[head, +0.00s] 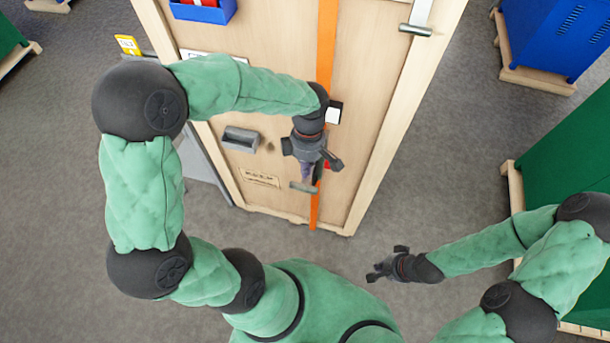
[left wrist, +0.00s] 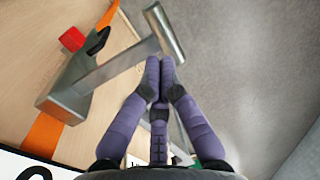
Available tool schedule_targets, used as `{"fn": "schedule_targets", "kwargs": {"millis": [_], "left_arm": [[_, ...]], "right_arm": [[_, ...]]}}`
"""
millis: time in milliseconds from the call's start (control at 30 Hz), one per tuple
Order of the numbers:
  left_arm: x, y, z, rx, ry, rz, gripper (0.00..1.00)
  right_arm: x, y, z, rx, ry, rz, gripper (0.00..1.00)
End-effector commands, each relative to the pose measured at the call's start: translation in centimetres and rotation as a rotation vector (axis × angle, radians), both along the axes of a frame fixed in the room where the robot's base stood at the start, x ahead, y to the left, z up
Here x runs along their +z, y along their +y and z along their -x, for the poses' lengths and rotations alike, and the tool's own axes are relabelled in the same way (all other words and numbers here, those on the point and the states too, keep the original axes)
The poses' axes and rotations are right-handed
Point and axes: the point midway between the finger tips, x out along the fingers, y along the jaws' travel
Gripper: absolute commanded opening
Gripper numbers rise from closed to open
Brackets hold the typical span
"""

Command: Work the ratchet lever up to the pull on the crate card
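The ratchet (left wrist: 68,98) is a grey metal body on the orange strap (head: 326,45) that runs down the wooden crate. Its lever ends in a cylindrical cross handle (left wrist: 165,30); in the head view the handle (head: 302,187) shows low on the crate. My left gripper (left wrist: 160,72) has its fingertips together, close to the lever handle, with nothing seen between them. Whether they touch it I cannot tell. A white card with a black edge (head: 334,112) sits beside the strap; in the left wrist view only part of its dark figure (left wrist: 35,172) shows. My right gripper (head: 378,272) hangs away from the crate.
A red tag or block (left wrist: 72,38) is beside the strap. The crate face (head: 280,90) also carries a grey recessed handle (head: 240,139) and a blue bin (head: 205,12). Green cabinets (head: 565,150) stand at right. Grey floor (head: 420,200) right of the crate is clear.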

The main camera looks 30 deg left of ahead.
Motion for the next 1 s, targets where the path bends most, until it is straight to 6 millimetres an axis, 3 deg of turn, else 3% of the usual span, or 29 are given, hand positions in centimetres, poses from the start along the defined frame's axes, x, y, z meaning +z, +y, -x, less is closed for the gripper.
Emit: {"fn": "schedule_targets", "kwargs": {"millis": [100,300,767,1000], "left_arm": [[-1.8,-0.1,0.4,0.000,0.004,0.000,0.00],[-3.3,-0.1,0.6,0.000,0.002,0.000,0.00],[-3.6,-0.1,0.5,0.000,-0.001,0.000,0.00],[-4.2,-0.2,-0.5,-0.001,-0.028,-0.007,0.00]], "right_arm": [[0.1,0.0,0.0,0.000,0.000,0.000,0.00],[0.2,0.0,0.0,0.000,0.000,0.000,0.00],[0.1,0.0,0.0,0.000,0.000,0.000,0.00],[-1.0,0.0,0.0,0.000,0.000,0.000,0.00]]}}
